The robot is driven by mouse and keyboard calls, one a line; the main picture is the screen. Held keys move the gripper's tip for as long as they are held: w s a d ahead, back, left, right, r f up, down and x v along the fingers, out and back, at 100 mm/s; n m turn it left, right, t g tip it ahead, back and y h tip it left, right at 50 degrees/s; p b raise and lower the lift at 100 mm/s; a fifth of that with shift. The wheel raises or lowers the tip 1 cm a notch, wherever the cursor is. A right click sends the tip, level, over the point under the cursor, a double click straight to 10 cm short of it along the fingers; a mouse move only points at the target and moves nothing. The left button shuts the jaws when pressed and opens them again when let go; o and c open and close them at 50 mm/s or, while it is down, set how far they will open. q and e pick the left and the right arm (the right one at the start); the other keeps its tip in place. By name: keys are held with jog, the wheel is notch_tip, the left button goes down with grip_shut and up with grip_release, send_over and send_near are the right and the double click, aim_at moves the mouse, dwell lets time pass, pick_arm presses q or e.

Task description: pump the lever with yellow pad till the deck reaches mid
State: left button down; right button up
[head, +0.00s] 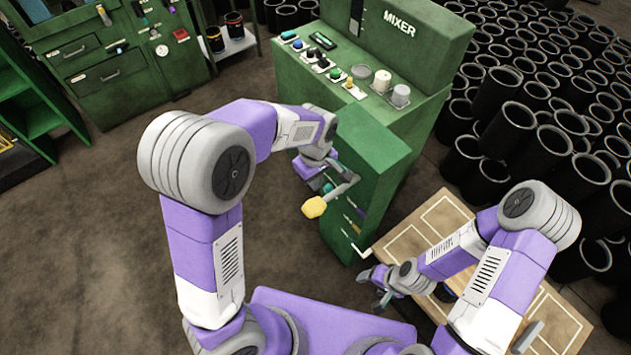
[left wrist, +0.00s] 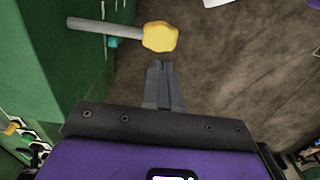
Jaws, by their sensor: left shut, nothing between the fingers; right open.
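The lever (head: 342,188) sticks out from the side of the green mixer cabinet, with a yellow pad (head: 314,207) on its end. In the left wrist view the grey lever (left wrist: 103,27) and its yellow pad (left wrist: 160,37) lie just beyond my left gripper (left wrist: 166,66). That gripper is shut and empty, with a small gap in the picture between its fingertips and the pad. A tan deck (head: 412,240) with white outlines stands right of the cabinet. My right gripper (head: 380,285) is open at its near left edge.
The green mixer (head: 408,42) has buttons and knobs on top. A white bent handle (head: 361,251) sits low on the cabinet. Many black rubber sleeves (head: 507,125) fill the right side. Green cabinets (head: 95,65) stand at the back left. The floor (head: 100,210) at left is clear.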

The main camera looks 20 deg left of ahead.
aim_at(315, 206)
pick_arm(q)
notch_tip(315, 206, down, 11)
jog(key=shift+f+b, duration=0.1)
jog(key=shift+b, duration=0.7)
pick_arm(e)
jog(key=shift+f, duration=0.9)
